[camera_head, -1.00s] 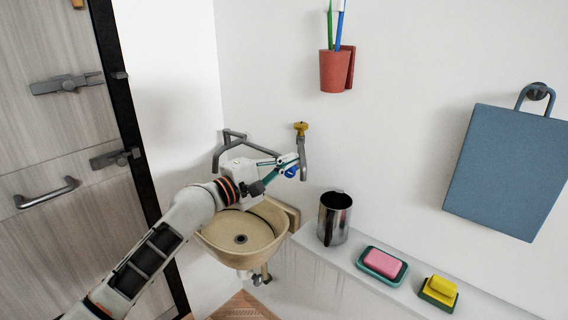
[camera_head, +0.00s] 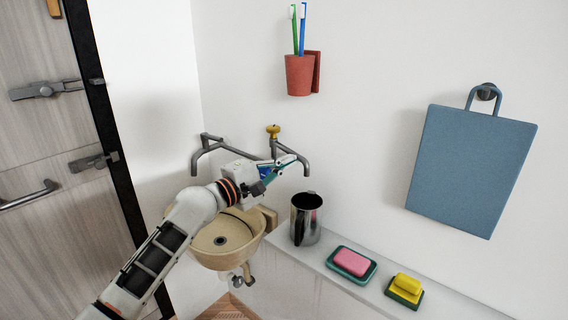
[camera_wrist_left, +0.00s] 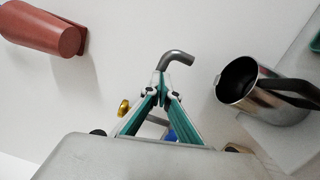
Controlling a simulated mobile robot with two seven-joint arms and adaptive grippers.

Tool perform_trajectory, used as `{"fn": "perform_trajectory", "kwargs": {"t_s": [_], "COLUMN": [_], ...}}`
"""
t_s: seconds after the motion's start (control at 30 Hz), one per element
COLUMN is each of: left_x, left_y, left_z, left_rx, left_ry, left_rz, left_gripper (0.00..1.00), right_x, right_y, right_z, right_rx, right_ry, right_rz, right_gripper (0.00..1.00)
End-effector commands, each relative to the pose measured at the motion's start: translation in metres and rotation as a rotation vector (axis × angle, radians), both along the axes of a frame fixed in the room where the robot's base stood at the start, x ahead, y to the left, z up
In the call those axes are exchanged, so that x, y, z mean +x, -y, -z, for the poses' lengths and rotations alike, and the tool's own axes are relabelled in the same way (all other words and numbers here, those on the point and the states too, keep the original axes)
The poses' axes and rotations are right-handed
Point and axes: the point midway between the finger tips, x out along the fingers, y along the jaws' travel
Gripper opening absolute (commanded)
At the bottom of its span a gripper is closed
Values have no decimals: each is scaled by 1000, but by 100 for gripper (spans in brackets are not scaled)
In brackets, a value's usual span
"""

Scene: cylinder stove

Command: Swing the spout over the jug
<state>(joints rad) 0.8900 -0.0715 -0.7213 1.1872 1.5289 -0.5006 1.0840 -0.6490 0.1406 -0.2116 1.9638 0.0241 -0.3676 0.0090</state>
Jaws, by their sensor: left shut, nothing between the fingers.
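The grey spout (camera_head: 303,164) runs right from the wall tap with the yellow knob (camera_head: 273,131); its bent end shows in the left wrist view (camera_wrist_left: 178,57). In the head view its end appears above the steel jug (camera_head: 306,222), which stands upright on the ledge. In the left wrist view the jug (camera_wrist_left: 262,92) lies right of the spout's end, with a gap between. My left gripper (camera_head: 291,159) is shut and empty, its fingertips (camera_wrist_left: 162,78) right at the spout; contact is unclear. The gripper hides part of the spout. My right gripper is not in view.
A beige basin (camera_head: 210,255) sits below the taps, with another grey pipe (camera_head: 197,158) left on the wall. Pink soap (camera_head: 351,262) and a yellow sponge (camera_head: 406,283) are on the ledge. A red cup (camera_head: 299,75) and blue board (camera_head: 470,165) hang on the wall.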

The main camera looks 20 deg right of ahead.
Motion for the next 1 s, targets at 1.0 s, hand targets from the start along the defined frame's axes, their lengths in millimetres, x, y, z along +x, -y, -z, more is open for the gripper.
{"fn": "perform_trajectory", "kwargs": {"t_s": [1.0], "left_x": [-3], "left_y": [-3], "left_z": [1], "left_rx": [2], "left_ry": [2], "left_rz": [-1], "left_gripper": [0], "right_x": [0], "right_y": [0], "right_z": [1], "right_rx": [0], "right_ry": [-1], "right_rz": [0], "right_gripper": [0]}}
